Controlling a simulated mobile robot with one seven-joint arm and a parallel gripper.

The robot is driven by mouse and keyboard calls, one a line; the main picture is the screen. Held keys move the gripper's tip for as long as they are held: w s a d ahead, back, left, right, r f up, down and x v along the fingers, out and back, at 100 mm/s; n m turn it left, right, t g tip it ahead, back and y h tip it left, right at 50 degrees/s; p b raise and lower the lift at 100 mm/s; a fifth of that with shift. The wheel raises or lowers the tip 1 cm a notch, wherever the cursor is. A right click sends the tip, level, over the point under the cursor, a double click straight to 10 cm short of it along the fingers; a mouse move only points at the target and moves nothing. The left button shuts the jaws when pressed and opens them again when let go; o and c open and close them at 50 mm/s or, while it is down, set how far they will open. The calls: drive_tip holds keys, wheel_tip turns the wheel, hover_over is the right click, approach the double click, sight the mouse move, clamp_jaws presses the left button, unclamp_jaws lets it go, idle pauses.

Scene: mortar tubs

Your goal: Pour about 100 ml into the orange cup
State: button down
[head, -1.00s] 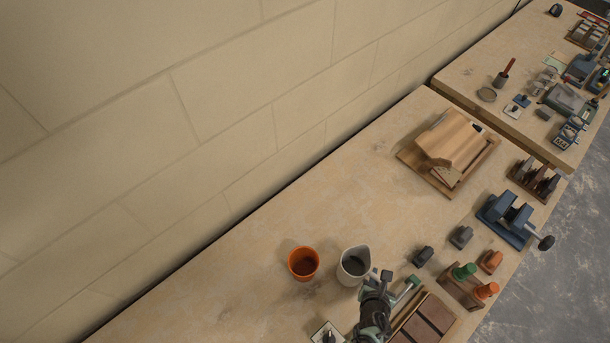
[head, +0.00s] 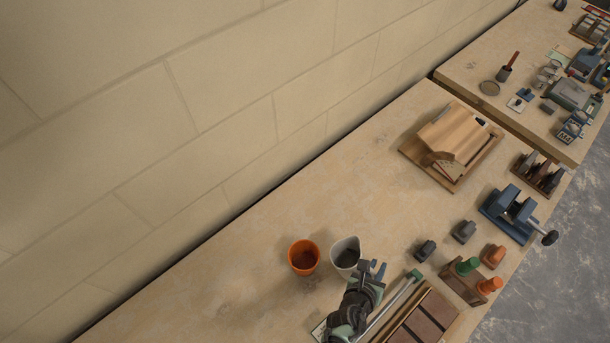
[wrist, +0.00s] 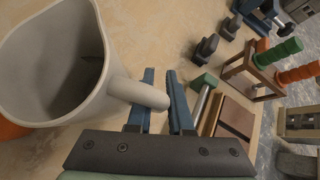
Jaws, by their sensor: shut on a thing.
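The orange cup (head: 303,257) stands upright on the bench, with a dark inside. A pale grey jug (head: 345,253) is just right of it, and their rims look close together in the head view. My gripper (head: 372,269) is at the jug's lower right. In the wrist view the jug (wrist: 75,100) fills the left side, and my gripper (wrist: 160,103) has its blue fingers by the jug's handle, shut on it. Some dark content shows inside the jug. A sliver of the orange cup (wrist: 10,130) shows behind the jug; the rest is hidden.
A tray of brown blocks (head: 445,298) lies right of my arm. The bench left of the cup is clear.

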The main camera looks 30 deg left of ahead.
drive_tip(key=a+r+n+t+h+b, duration=0.1)
drive_tip(key=r+b, duration=0.1)
drive_tip(key=s+a+r+h+b, duration=0.1)
drive_tip(key=r+b, duration=0.1)
drive_tip(key=b, duration=0.1)
drive_tip(key=a+r+n+t+h+b, duration=0.1)
drive_tip(key=a+r+b, duration=0.1)
drive_tip(key=r, duration=0.1)
drive_tip(key=shift+s+n+t+h, duration=0.25)
drive_tip(key=shift+n+t+h, duration=0.05)
drive_tip(key=shift+a+t+b, duration=0.15)
drive_tip(key=shift+t+b, duration=0.15)
drive_tip(key=shift+b, duration=0.9)
drive_tip(key=shift+s+a+r+n+t+h+b, duration=0.1)
drive_tip(key=shift+a+r+n+t+h+b, duration=0.1)
drive_tip(key=shift+r+n+h+b, duration=0.25)
drive_tip(key=shift+s+a+r+n+t+h+b, duration=0.1)
drive_tip(key=shift+r+n+t+h+b, duration=0.15)
drive_tip(key=shift+r+b, duration=0.3)
drive_tip(key=shift+s+a+r+n+t+h+b, duration=0.15)
drive_tip(key=shift+a+r+n+t+h+b, duration=0.35)
drive_tip(key=shift+b, duration=0.85)
drive_tip(key=shift+s+r, duration=0.1)
drive_tip(key=shift+r, duration=0.3)
drive_tip(key=shift+s+a+r+n+t+b, duration=0.15)
drive_tip(key=shift+a+r+n+t+b, duration=0.2)
drive_tip(key=shift+b, duration=0.75)
drive_tip(key=shift+s+a+r+n+t+h, duration=0.2)
drive_tip(key=shift+a+r+n+t+h, duration=0.15)
drive_tip(key=shift+a, duration=0.2)
